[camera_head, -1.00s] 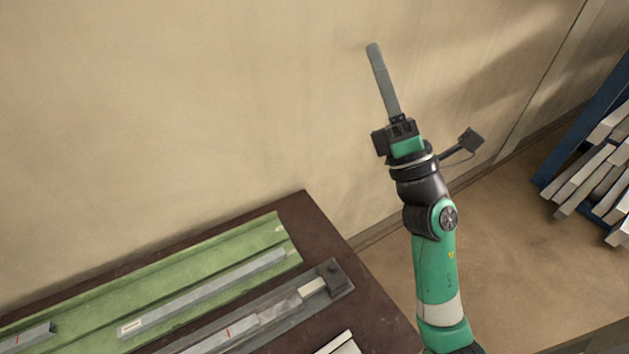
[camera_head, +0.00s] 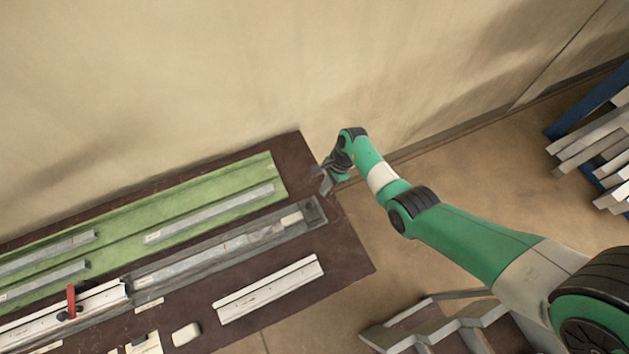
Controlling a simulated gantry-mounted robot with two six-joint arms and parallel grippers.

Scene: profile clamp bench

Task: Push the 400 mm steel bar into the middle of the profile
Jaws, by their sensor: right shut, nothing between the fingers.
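Several grey steel bars are in view, and I cannot read which is the 400 mm one. One bar (camera_head: 210,213) lies on the green mat (camera_head: 130,216), with others at the mat's left. A grey bar with a red mark (camera_head: 200,254) lies in the long dark channel (camera_head: 316,211). A short pale piece (camera_head: 291,219) sits near the channel's right end. A white grooved profile (camera_head: 268,290) lies in front of the channel. My right gripper (camera_head: 325,184) is shut and empty, beyond the channel's right end, apart from the bars. My left gripper is out of view.
A red clamp handle (camera_head: 71,300) stands over a white rail at the lower left. A pale block (camera_head: 186,334) lies at the bench's front. The brown bench top (camera_head: 343,251) is clear at the right. A rack with pale bars (camera_head: 597,150) stands at the right.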

